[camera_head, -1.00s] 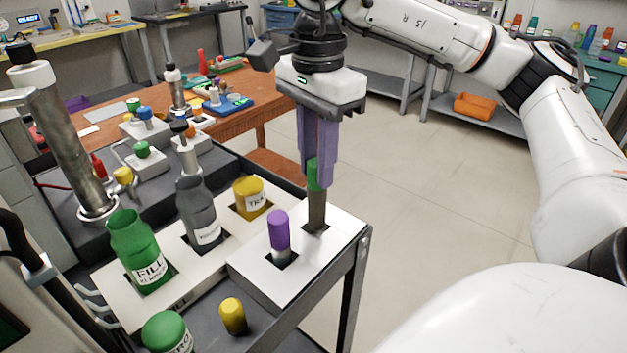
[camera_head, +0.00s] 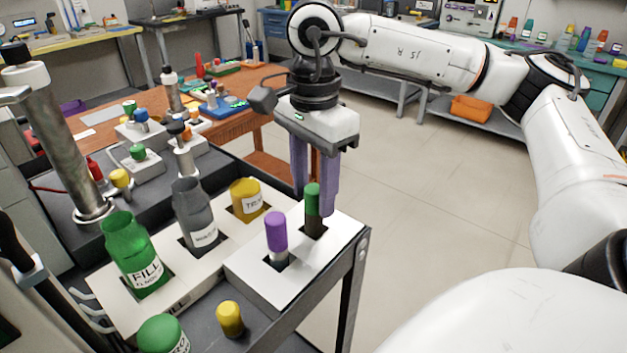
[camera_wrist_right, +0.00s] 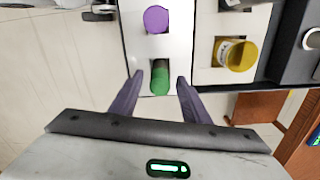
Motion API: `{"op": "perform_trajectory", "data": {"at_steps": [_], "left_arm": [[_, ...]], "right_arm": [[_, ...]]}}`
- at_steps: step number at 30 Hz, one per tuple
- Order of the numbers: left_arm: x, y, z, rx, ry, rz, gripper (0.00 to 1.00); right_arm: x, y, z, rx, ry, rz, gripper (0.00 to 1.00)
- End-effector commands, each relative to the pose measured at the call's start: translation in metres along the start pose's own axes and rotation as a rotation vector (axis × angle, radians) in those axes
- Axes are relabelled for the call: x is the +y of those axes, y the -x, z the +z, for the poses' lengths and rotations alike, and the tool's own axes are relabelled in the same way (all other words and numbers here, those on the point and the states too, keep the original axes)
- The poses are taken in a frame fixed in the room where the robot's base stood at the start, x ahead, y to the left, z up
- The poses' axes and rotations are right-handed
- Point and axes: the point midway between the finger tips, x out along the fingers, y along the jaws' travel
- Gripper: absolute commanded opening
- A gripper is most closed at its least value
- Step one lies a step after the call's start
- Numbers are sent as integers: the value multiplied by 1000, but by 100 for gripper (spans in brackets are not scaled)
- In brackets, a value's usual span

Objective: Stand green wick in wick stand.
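The green wick (camera_head: 312,205), a dark stick with a green top, stands upright in a square hole of the white wick stand (camera_head: 262,291). The purple wick (camera_head: 276,234) stands in the other hole of the same stand. My right gripper (camera_head: 315,203) is around the green wick's top. In the right wrist view the green wick (camera_wrist_right: 160,78) lies between the fingertips of my open right gripper (camera_wrist_right: 155,79), with a gap on both sides. My left gripper is not in view.
A white rack (camera_head: 112,294) beside the stand holds a green FILL bottle (camera_head: 136,258), a grey bottle (camera_head: 196,217) and a yellow TRAP jar (camera_head: 245,197). A yellow-topped piece (camera_head: 230,318) and a green-lidded jar (camera_head: 163,335) are in front. Floor is clear on the right.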

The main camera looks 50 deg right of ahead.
Motion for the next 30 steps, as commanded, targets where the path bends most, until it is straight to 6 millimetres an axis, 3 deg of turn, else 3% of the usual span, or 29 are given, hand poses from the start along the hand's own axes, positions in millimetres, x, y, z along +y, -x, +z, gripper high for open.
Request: {"op": "perform_trajectory", "data": {"at_steps": [10, 24, 30], "left_arm": [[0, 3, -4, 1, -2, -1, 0], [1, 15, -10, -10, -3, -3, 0], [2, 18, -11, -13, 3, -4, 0]], "right_arm": [[-1, 11, 0, 0, 0, -2, 43], [0, 109, 1, 0, 2, -3, 43], [0, 123, 0, 1, 2, 0, 43]]}}
